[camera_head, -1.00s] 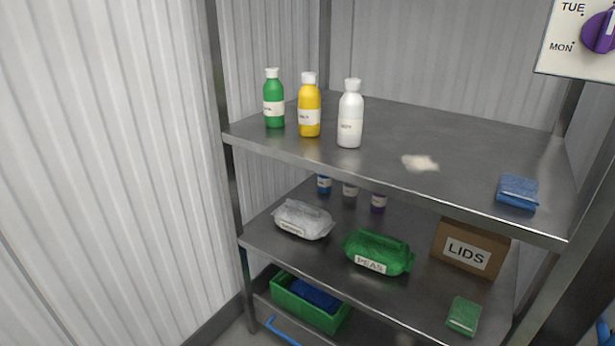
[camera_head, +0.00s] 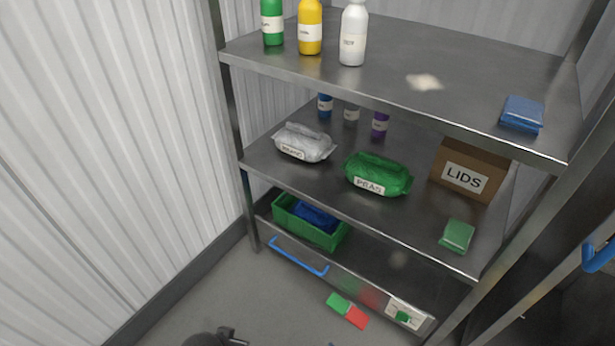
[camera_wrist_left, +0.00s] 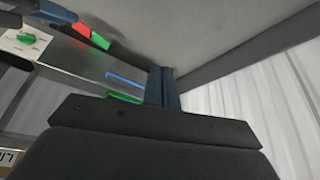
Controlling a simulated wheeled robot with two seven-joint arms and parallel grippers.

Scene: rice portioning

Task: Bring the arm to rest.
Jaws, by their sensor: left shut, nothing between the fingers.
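My left gripper (camera_wrist_left: 163,88) is shut and empty, its two blue-grey fingers together in the left wrist view. A dark part, probably of my left arm, shows at the bottom edge of the head view, low over the floor in front of the shelf rack. It is mostly cut off by the frame. My right gripper is in neither view.
The metal rack (camera_head: 405,105) holds bottles, a white bag (camera_head: 303,142), a green PEAS bag (camera_head: 378,174), a LIDS box (camera_head: 470,170) and a green crate (camera_head: 335,238). A blue handle (camera_head: 298,257) juts from its front. A green-and-red item (camera_head: 347,311) lies low in front.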

